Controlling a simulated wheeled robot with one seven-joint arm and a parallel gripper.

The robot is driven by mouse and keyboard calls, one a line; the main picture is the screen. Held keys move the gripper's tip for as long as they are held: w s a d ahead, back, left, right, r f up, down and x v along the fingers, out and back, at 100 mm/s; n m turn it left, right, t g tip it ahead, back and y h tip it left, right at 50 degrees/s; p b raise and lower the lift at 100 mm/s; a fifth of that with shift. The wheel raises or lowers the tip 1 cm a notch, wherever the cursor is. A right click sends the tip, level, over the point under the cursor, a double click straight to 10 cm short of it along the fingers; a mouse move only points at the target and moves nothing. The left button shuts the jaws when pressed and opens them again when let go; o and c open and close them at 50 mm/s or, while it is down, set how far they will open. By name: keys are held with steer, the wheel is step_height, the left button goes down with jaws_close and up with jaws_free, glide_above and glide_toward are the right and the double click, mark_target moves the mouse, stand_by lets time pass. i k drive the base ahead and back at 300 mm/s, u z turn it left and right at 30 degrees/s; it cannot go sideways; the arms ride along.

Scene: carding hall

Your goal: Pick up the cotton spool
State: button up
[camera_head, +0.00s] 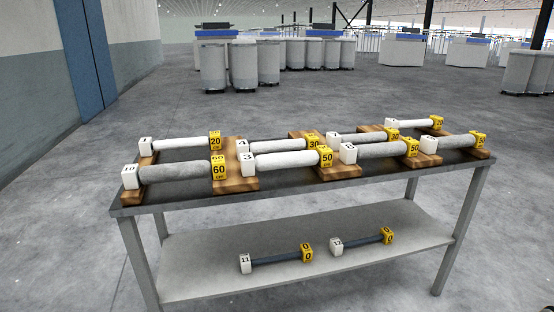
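Several wrapped spools lie across wooden cradles on the table (340,184). Each has a white numbered block at its left end and a yellow numbered block at its right end. A grey spool marked 10 and 60 (175,172) is at front left, with a whiter one marked 1 and 20 (182,143) behind it. White spools marked 4 (275,146) and 3 (285,160) lie in the middle. Which spool is the cotton one cannot be told.
The lower shelf (200,285) holds two thin dark rods with end blocks, marked 11 (280,254) and 12 (362,241). Grey bins (243,65) stand well behind the table. A blue door (92,60) is at the left. Floor around the table is clear.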

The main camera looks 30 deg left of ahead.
mark_target(133, 177)
steer(key=u, duration=1.5)
steer(key=k, duration=0.15)
steer(key=u, duration=0.5)
